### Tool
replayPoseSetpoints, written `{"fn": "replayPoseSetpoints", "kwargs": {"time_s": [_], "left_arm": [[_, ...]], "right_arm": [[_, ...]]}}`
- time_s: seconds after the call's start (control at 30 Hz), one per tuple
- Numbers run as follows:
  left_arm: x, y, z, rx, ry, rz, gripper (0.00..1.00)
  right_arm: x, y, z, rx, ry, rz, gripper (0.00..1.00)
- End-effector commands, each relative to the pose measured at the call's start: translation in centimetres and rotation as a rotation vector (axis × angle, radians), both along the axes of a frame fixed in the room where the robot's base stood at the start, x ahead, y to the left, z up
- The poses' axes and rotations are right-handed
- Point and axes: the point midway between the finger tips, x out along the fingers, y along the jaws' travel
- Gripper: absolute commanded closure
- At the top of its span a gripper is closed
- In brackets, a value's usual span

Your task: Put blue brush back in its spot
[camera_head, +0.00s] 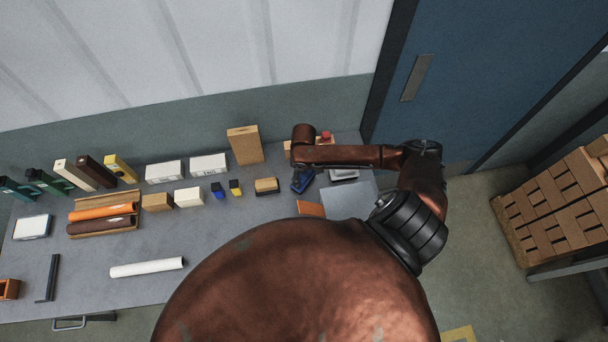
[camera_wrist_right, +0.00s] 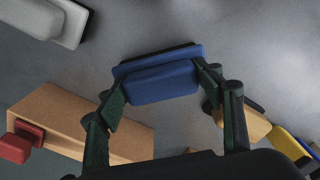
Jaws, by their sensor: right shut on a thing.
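The blue brush (camera_wrist_right: 158,82) is between the two fingers of my right gripper (camera_wrist_right: 160,88), which is shut on it. In the head view the brush (camera_head: 302,181) shows just below my right wrist, over the right part of the grey table (camera_head: 225,235). Whether it touches the table I cannot tell. In the head view my arm hides most of the right gripper. A grey-white brush (camera_head: 344,174) lies to its right; it also shows at the upper left of the wrist view (camera_wrist_right: 48,20). My left gripper is not in view.
A wooden block (camera_wrist_right: 85,122) with a red piece (camera_wrist_right: 22,143) is close to the gripper. A wooden brush (camera_head: 266,186), small blue (camera_head: 217,190) and yellow (camera_head: 235,187) items and white boxes (camera_head: 208,163) stand left. A white roll (camera_head: 147,267) lies in front; the table's front middle is clear.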

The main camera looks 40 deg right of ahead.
Motion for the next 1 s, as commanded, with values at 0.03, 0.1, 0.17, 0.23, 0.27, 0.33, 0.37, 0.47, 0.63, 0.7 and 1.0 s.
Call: {"fn": "replayPoseSetpoints", "kwargs": {"time_s": [0.03, 0.1, 0.17, 0.23, 0.27, 0.33, 0.37, 0.47, 0.63, 0.7, 1.0], "left_arm": [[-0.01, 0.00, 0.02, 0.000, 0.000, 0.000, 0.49], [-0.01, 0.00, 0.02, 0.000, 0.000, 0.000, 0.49], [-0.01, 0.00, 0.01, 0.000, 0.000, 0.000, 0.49], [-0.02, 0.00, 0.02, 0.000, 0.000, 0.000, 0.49], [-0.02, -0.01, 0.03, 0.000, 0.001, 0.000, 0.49], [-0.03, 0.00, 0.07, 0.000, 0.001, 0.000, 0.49], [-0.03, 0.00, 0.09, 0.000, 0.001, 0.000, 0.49], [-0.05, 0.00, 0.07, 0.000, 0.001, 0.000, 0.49], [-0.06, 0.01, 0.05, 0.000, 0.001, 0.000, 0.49], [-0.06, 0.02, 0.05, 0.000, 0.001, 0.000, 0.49], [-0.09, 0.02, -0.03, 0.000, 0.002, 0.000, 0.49]], "right_arm": [[0.09, -0.03, -0.14, 0.000, -0.002, 0.000, 0.62], [0.11, -0.04, -0.12, 0.000, -0.002, 0.000, 0.62], [0.09, -0.03, -0.10, 0.000, -0.002, 0.000, 0.62], [0.09, -0.03, -0.11, 0.000, -0.002, 0.000, 0.62], [0.08, -0.02, -0.14, 0.000, -0.002, 0.000, 0.62], [0.06, -0.02, -0.32, 0.000, -0.001, -0.001, 0.62], [0.06, -0.02, -0.41, 0.000, -0.001, -0.001, 0.62], [0.05, -0.02, -0.42, 0.000, -0.001, 0.000, 0.33], [0.05, -0.03, -0.41, 0.000, -0.001, 0.000, 0.21], [0.05, -0.03, -0.40, 0.000, -0.001, 0.000, 0.21], [0.12, -0.03, 0.27, 0.000, -0.003, 0.000, 0.21]]}}
